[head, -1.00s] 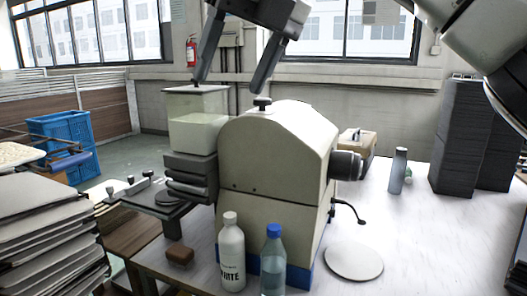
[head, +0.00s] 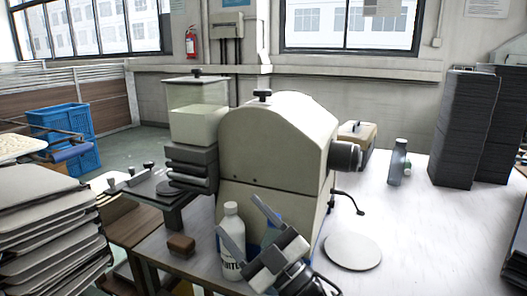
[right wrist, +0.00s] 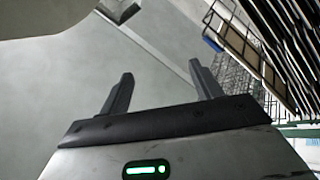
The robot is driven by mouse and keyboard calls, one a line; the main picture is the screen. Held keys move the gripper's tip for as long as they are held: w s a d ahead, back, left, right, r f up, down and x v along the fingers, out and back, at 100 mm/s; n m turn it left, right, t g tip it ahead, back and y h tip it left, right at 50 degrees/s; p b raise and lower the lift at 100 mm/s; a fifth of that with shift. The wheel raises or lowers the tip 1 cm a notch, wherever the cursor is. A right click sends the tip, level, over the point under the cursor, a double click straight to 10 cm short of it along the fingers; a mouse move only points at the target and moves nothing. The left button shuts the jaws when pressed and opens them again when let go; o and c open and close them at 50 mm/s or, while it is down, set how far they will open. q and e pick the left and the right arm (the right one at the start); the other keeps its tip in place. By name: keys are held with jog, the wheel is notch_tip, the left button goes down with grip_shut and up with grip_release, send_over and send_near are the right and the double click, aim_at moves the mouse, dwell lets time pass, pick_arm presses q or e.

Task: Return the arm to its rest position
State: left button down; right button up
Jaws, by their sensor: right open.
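My right gripper (head: 236,213) is low in the middle of the head view, in front of the cream machine (head: 275,150). It is open, with its two dark fingers apart and pointing up and left. My left gripper is not in view.
A stack of grey trays (head: 45,225) stands at the left. On the white table are a round disc (head: 352,251), a grey bottle (head: 397,163) and tall dark stacks (head: 465,130). The right wrist view shows a wire rack (right wrist: 240,65). The table's right part has free room.

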jog(key=s+d+f+m+t+h, duration=0.1)
jog(key=d+f+m+h, duration=0.25)
jog(key=f, duration=0.25)
jog(key=s+d+f+m+t+h, duration=0.1)
jog(key=d+f+m+h, duration=0.2)
jog(key=f+m+h, duration=0.25)
jog(key=s+d+f+m+g+h, duration=0.3)
jog(key=s+d+f, duration=0.2)
jog(key=s+f, duration=0.4)
jog(key=s+d+f+m+g+h, duration=0.3)
jog(key=s+d+f, duration=0.3)
jog(key=s+f, duration=0.3)
notch_tip(320, 180, down, 3)
jog(key=shift+s+d+r+g+h, duration=0.2)
jog(key=shift+s+g+h, duration=0.15)
jog(key=shift+g, duration=0.25)
